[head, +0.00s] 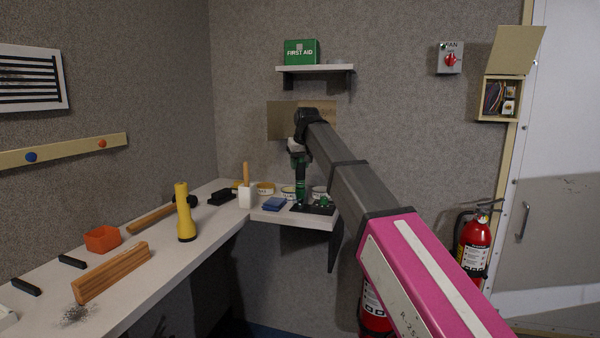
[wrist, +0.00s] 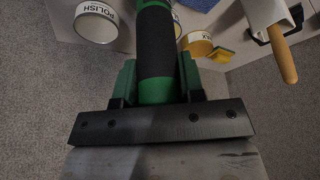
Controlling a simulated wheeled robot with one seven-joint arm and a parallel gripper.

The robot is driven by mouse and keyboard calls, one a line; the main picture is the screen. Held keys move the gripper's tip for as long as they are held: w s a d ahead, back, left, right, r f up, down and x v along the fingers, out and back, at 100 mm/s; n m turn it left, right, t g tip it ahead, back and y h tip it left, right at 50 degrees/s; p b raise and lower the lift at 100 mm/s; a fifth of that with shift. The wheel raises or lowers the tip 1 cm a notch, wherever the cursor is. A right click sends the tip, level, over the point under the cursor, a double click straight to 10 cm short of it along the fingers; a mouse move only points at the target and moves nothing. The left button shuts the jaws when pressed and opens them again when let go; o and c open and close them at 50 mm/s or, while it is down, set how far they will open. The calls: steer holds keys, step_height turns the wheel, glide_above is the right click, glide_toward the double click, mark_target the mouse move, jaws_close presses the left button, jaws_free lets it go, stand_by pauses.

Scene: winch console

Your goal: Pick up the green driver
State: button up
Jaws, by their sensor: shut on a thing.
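The green driver (head: 301,187) stands upright at the right end of the counter, its lower end at a dark block (head: 321,208). I cannot tell whether it touches the block. In the wrist view the driver (wrist: 155,50) shows as a black grip with green bands. My gripper (wrist: 157,80) is shut on it, with a green finger against each side.
Close by are tins, including a POLISH tin (wrist: 96,24), a blue cloth (head: 274,204) and a white container (head: 246,198) with a wooden handle. A shelf (head: 316,69) hangs above.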

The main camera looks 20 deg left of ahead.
step_height(320, 180, up, 9)
steer(key=shift+w, duration=0.1)
steer(key=shift+r, duration=0.5)
steer(key=shift+o, duration=0.3)
steer(key=shift+c, duration=0.7)
steer(key=shift+r, duration=1.2)
steer(key=shift+s, duration=0.2)
